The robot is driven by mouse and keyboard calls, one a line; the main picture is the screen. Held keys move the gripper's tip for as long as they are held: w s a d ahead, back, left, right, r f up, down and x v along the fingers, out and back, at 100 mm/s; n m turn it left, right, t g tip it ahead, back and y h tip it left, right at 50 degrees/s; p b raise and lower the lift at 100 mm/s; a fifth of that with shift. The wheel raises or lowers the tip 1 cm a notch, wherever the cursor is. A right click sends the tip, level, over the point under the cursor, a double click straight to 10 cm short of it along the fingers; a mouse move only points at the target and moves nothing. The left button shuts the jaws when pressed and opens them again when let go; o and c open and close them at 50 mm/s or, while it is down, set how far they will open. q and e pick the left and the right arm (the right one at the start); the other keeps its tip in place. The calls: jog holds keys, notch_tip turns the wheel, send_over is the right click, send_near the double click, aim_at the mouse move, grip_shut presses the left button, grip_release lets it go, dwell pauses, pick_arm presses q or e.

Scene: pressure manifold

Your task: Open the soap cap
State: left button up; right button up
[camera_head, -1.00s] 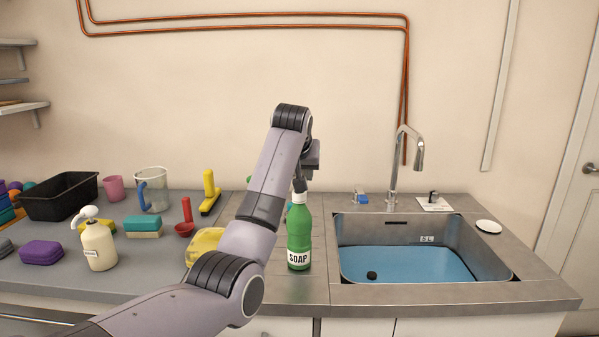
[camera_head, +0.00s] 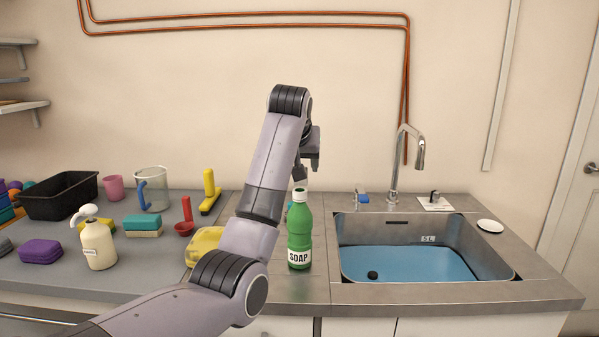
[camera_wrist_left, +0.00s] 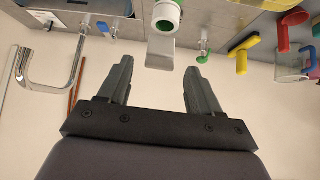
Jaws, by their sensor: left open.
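The green soap bottle (camera_head: 299,236) stands upright on the counter left of the sink, with its SOAP label facing me. Its white cap (camera_head: 300,195) is on top. In the left wrist view the cap (camera_wrist_left: 166,17) shows at the top edge, beyond the fingertips. My left gripper (camera_head: 300,173) is above the cap, apart from it, and partly hidden by my own wrist. My right gripper is in neither view.
The sink (camera_head: 420,250) with blue water and a tall faucet (camera_head: 397,170) is to the right. A yellow item (camera_head: 203,243) lies left of the bottle, partly behind my arm. A white pump bottle (camera_head: 98,243), sponges and a black bin (camera_head: 60,197) stand further left.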

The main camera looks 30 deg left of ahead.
pick_arm(q)
jog(key=shift+v, duration=1.55)
jog(key=shift+f, duration=0.2)
